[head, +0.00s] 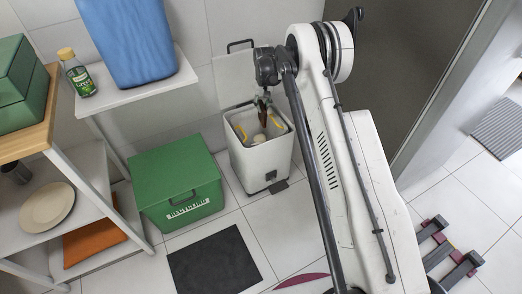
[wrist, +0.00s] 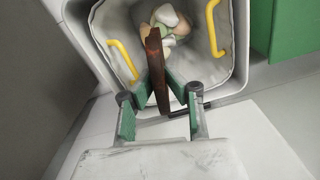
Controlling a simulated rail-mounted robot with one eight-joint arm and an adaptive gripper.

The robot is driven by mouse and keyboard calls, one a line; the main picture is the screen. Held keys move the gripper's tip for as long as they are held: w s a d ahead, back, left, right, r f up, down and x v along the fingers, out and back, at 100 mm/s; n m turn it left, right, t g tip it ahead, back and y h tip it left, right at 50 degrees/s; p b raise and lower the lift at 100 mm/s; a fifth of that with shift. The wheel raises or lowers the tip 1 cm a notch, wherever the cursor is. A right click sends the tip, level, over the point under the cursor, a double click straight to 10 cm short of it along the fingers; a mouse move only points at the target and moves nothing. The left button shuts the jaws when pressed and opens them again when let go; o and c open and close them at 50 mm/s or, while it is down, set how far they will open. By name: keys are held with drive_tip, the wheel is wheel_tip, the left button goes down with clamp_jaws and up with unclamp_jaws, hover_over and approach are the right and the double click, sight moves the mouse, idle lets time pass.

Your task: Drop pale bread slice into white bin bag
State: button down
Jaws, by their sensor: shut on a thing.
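My gripper (head: 263,100) is shut on a thin, dark brown slice (wrist: 155,65) seen edge-on, which looks like the crust of the bread slice. No pale face of it shows. In the wrist view my green fingers (wrist: 160,92) pinch its near part, and its far end points over the bin. The white bin (head: 262,160) stands open on the floor, lined with a whitish bag (wrist: 120,22) with yellow handles. The slice hangs over the bin's mouth in the head view. Several pale, green and tan scraps (wrist: 168,22) lie inside at the bottom.
The raised bin lid (head: 233,80) is behind the bin. A green recycling box (head: 175,185) stands close to its left. Further left are a shelf with a plate (head: 47,205) and a white ledge with a blue container (head: 130,45). A dark mat (head: 213,262) lies in front.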

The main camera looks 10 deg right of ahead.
drive_tip(key=shift+f, duration=0.15)
drive_tip(key=c, duration=1.7)
unclamp_jaws()
wheel_tip(320, 180, up, 12)
drive_tip(key=shift+d+r, duration=0.1)
drive_tip(key=shift+d, duration=0.05)
